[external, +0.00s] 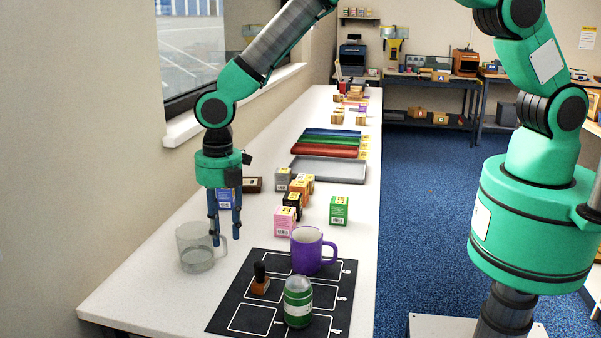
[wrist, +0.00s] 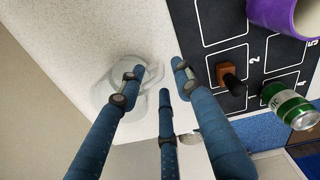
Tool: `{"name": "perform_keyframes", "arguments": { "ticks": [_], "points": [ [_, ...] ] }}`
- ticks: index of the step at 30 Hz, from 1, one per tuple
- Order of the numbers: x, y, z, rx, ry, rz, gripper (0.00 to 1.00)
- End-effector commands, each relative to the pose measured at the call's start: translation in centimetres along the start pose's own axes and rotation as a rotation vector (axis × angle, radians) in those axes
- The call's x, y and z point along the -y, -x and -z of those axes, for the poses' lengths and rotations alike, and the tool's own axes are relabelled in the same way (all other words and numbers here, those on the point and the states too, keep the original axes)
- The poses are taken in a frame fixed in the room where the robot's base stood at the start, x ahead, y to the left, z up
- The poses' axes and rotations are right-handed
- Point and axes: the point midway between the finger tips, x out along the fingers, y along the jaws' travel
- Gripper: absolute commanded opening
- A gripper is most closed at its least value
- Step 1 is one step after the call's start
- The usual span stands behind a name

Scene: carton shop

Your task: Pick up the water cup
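The water cup, a clear glass mug (external: 194,258) with some water in the bottom, stands upright on the white table at the left edge. Its handle points right in the external view. The cup also shows faintly in the wrist view (wrist: 106,92), partly behind a finger. My gripper (external: 226,240) points down beside the cup's right side, with its blue fingertips near the handle. In the wrist view my gripper (wrist: 159,78) has its three fingers spread apart, with no solid object held. I cannot tell whether a finger touches the handle.
Several small boxes (external: 285,222) stand behind, with coloured trays (external: 327,170) farther back. The wall is close on the left.

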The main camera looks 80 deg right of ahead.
Motion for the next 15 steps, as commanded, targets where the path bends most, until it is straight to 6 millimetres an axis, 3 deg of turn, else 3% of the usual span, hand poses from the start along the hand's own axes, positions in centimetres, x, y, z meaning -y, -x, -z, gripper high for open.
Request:
{"name": "perform_keyframes", "arguments": {
  "ticks": [7, 15],
  "points": [
    [0.0, -3.1, 0.0, 0.000, 0.000, 0.002, 0.34],
    [0.0, -4.1, 0.0, 0.000, 0.000, 0.001, 0.34]
  ]
}}
